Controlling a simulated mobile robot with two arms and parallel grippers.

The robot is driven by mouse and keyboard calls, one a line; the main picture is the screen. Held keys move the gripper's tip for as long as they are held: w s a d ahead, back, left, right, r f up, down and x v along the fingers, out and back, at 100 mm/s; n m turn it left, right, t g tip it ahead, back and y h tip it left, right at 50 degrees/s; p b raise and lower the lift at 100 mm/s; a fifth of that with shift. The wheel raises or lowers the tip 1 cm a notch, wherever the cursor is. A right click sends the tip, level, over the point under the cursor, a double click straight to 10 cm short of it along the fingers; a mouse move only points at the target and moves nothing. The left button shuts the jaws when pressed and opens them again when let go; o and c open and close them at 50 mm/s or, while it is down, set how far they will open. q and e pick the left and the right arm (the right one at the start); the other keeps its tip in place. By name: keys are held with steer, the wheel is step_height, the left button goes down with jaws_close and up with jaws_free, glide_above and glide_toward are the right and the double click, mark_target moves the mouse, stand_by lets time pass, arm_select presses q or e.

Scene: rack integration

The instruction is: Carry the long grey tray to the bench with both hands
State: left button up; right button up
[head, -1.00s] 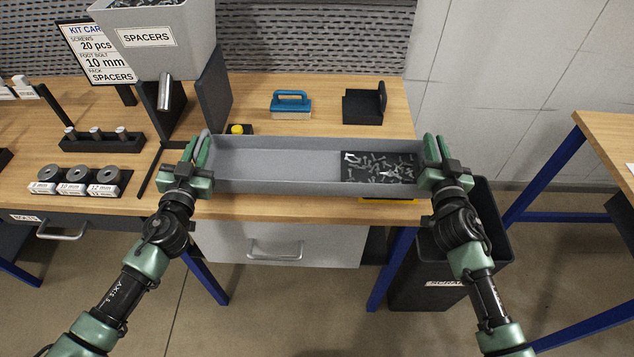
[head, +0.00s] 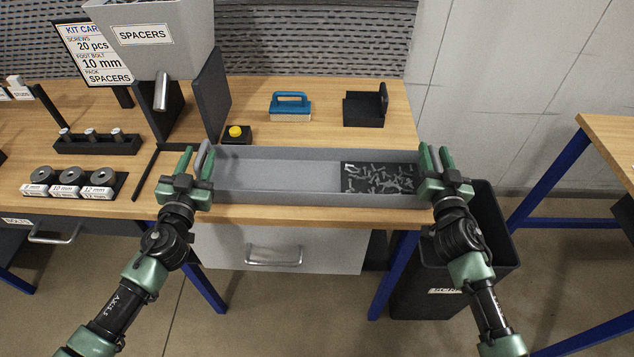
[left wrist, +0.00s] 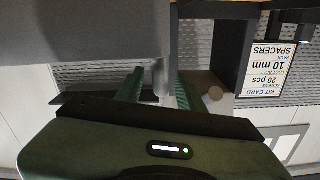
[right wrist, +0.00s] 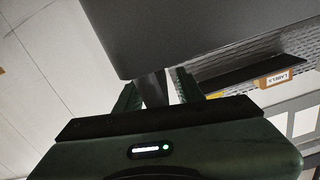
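The long grey tray (head: 275,178) lies level along the front of the wooden bench (head: 330,216) and appears to rest on it.
Behind the tray are a yellow button (head: 236,132), a blue-handled brush (head: 291,106) and a black holder (head: 366,107). A spacer bin (head: 150,40) on a stand is at the left. A dark waste bin (head: 440,285) stands below right.

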steer(key=shift+s, duration=0.15)
arm_select(q)
steer(key=s, duration=1.1)
steer(key=shift+s+a, duration=0.3)
steer(key=shift+s, duration=0.05)
arm_select(e)
steer(key=s, duration=1.2)
steer(key=shift+a, duration=0.35)
steer(key=shift+w, duration=0.1)
